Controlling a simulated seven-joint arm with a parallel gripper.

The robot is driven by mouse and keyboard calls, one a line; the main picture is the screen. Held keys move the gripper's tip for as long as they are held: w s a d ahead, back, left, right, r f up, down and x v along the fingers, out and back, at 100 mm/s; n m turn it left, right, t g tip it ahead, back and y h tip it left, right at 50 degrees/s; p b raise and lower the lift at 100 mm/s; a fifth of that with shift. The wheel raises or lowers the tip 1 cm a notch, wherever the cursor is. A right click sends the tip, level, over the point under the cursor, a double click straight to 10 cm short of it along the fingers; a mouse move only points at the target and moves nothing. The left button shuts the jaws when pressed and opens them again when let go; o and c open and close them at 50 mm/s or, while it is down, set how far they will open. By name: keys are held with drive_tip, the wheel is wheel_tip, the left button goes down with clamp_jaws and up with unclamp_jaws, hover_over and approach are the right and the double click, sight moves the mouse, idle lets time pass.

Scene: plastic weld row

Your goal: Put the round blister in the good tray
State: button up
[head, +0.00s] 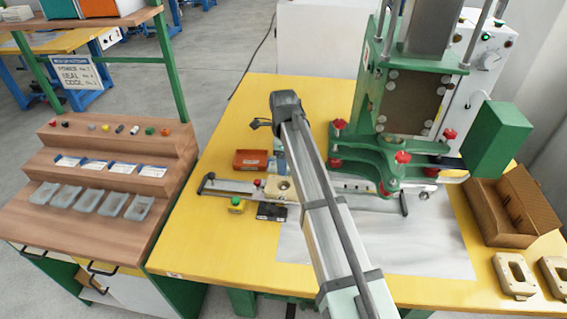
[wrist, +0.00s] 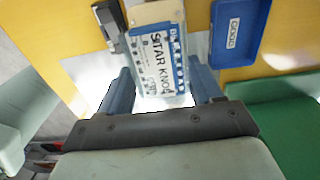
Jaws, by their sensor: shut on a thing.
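My gripper (wrist: 161,90) is shut on a blister pack (wrist: 156,58) in the wrist view, with one finger at each side of it. The good tray (wrist: 211,50) is blue with a raised rim and a white "GOOD" label, just beyond the right finger. The pack is apart from the tray in the picture. In the head view my arm hides the pack.
The green press (head: 430,140) stands on the yellow table (head: 215,235), right of my arm. An orange-red box (head: 250,160), a yellow button box (head: 237,206) and a cream fixture (head: 282,190) lie left of my arm. A cardboard box (head: 515,205) is at the right.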

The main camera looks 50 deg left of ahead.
drive_tip(key=shift+r, duration=1.4)
drive_tip(key=shift+w+d+f, duration=0.1)
drive_tip(key=shift+w+d, duration=0.1)
drive_tip(key=shift+w, duration=0.3)
drive_tip(key=w+a+f, duration=0.3)
drive_tip(key=w+a, duration=0.6)
drive_tip(key=w, duration=0.2)
drive_tip(key=shift+f, duration=4.75)
drive_tip(key=shift+f, duration=0.15)
drive_tip(key=o, duration=0.9)
drive_tip(key=shift+c, duration=0.2)
